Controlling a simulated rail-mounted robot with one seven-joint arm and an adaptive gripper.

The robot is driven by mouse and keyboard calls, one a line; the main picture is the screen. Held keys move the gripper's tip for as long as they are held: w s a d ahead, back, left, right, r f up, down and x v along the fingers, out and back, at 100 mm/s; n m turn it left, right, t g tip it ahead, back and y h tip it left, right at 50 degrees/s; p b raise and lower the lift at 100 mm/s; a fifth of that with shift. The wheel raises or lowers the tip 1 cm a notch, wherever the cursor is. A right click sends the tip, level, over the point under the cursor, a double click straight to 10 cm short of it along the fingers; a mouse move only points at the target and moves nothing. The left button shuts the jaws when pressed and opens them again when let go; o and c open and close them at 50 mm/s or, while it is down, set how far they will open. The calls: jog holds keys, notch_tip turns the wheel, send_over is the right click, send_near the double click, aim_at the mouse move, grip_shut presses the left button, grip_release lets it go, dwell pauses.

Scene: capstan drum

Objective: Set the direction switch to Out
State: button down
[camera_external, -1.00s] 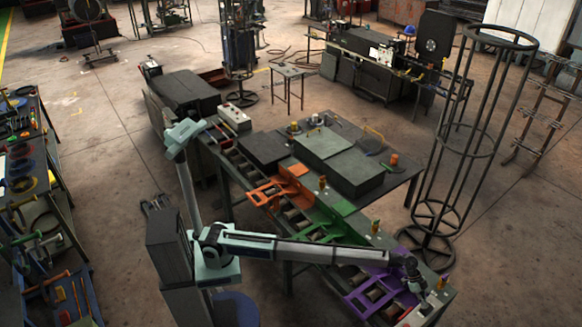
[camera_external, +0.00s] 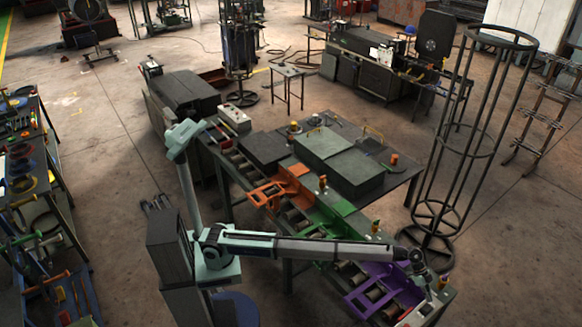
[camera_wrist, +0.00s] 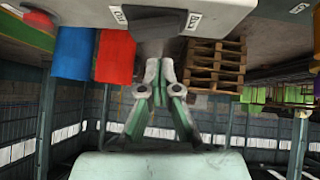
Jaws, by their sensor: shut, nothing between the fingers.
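In the wrist view, a dark direction switch (camera_wrist: 150,21) sits on a grey panel between two small white labels. The left label (camera_wrist: 118,14) seems to read OUT; the right label (camera_wrist: 193,21) is too small to read surely. My gripper (camera_wrist: 158,66) is shut and empty, its fingertips pointing at the panel just below the switch. I cannot tell whether they touch it. In the external view, my gripper (camera_external: 428,282) is at the right end of the roller table, by the purple frame (camera_external: 378,288). The switch cannot be made out there.
The wrist view shows blue (camera_wrist: 73,52) and red (camera_wrist: 115,56) blocks at left and a stack of wooden pallets (camera_wrist: 214,66) at right. A tall round cage (camera_external: 470,130) stands behind my gripper. A small yellow-topped part (camera_external: 443,282) is close beside it.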

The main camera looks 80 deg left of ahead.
jog(key=b+v, duration=0.2)
jog(key=v, duration=0.8)
jog(key=shift+w+a+r+b, duration=0.15)
jog(key=shift+w+r+b, duration=0.2)
jog(key=shift+b, duration=0.05)
